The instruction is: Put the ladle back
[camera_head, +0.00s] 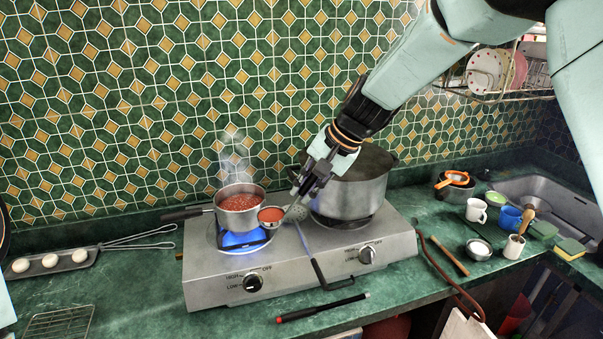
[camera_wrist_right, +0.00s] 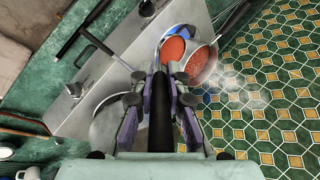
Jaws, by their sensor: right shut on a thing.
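My right gripper (camera_head: 308,187) is shut on the ladle's dark handle, which also runs between my fingers in the wrist view (camera_wrist_right: 160,115). The ladle's bowl (camera_head: 270,214) holds red sauce and is beside the right rim of the saucepan (camera_head: 240,219). The bowl also shows in the wrist view (camera_wrist_right: 172,50), overlapping the saucepan's edge (camera_wrist_right: 213,62); I cannot tell whether they touch. The steaming saucepan of red sauce stands on the left burner over a blue flame (camera_head: 240,240). My left gripper is not in view.
A large pot (camera_head: 355,195) stands on the hotplate's (camera_head: 215,285) right burner, close by my gripper. A black-handled skimmer (camera_head: 318,272) lies across the hotplate's front. A tray of white round pieces (camera_head: 40,265) is at left. Cups (camera_head: 476,210) and a sink (camera_head: 550,195) are at right.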

